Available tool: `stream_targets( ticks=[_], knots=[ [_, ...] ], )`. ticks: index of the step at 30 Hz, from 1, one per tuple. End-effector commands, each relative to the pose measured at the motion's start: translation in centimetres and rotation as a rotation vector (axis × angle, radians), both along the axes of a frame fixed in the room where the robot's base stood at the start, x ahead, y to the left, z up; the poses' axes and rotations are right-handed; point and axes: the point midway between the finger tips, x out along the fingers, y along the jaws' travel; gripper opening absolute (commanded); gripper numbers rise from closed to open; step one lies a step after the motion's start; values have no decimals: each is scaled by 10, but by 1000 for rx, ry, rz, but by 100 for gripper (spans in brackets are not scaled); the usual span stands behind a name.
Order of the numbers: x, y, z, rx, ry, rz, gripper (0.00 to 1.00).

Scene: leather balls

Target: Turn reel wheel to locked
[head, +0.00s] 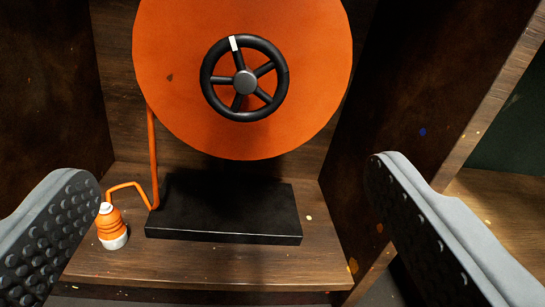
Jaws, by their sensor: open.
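The reel wheel (274,69) is a black spoked handwheel with a grey hub at its centre. A white mark on its rim sits near the top, slightly left. The wheel is mounted on the face of a large orange reel (310,115). No locked label shows. My gripper (238,187) is open and empty. Its two grey fingers with black studded pads stand wide apart at the lower left and lower right. The wheel shows above and between the fingertips, and neither finger touches it.
The reel stands above a black base (225,212) on a wooden shelf (200,266). An orange hose (153,160) runs down to an orange and white nozzle (111,228) on the left. Dark wooden walls (400,95) flank both sides. Space before the wheel looks clear.

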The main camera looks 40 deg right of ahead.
Motion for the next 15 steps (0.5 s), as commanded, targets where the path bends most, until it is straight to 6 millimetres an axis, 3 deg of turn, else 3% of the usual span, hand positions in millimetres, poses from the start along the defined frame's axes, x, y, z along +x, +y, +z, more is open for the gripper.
stream_targets(
  ticks=[7,15],
  knots=[
    [-2,-4,-11,-3,-2,-7,92],
    [31,-24,-10,-3,-4,-6,92]
  ],
)
